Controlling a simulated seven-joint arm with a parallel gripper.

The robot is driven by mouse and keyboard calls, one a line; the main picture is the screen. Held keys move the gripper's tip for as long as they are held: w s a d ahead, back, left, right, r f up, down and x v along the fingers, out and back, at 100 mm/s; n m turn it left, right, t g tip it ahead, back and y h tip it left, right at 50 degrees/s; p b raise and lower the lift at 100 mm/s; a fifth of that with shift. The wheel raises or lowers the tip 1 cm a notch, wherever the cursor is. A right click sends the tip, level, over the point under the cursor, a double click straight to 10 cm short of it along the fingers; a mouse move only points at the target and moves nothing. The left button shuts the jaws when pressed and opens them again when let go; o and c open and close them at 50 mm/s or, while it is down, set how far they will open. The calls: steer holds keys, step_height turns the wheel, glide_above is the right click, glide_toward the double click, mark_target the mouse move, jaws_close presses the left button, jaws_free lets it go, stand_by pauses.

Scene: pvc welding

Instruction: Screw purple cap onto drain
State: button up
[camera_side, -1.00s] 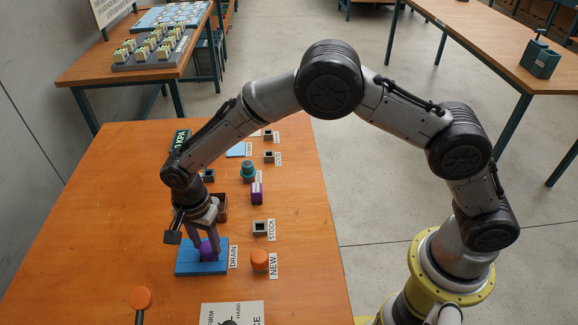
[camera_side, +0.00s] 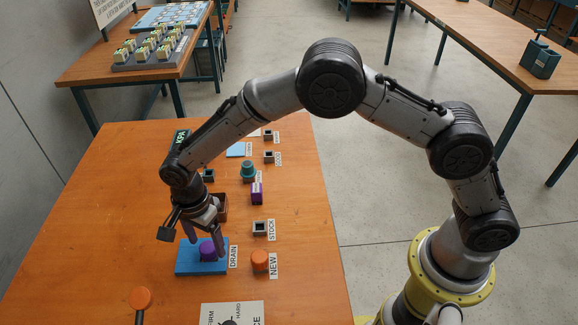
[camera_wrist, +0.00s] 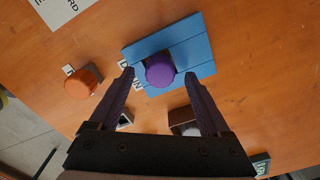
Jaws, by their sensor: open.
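The purple cap (camera_side: 208,249) sits on the blue drain block (camera_side: 187,265), beside the DRAIN label. In the wrist view the cap (camera_wrist: 160,72) shows as a round purple top on the blue block (camera_wrist: 199,53), with a dark edge beneath it. Whether its threads are engaged cannot be seen. My gripper (camera_side: 204,240) is open above the block, its fingers spread wide with the cap between or just beyond them. In the wrist view the fingertips (camera_wrist: 160,74) are on either side of the cap and appear clear of it.
An orange cap (camera_side: 259,260) stands by the NEW label, right of the block. A small dark STOCK socket (camera_side: 260,228), a brown box (camera_side: 222,208), a purple block (camera_side: 257,193) and a teal cap (camera_side: 248,169) lie farther back. An orange-headed tool (camera_side: 140,298) is at front left.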

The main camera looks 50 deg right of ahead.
mark_target(207, 247)
step_height(207, 247, up, 9)
steer(key=shift+f, duration=0.2)
stand_by(0.7)
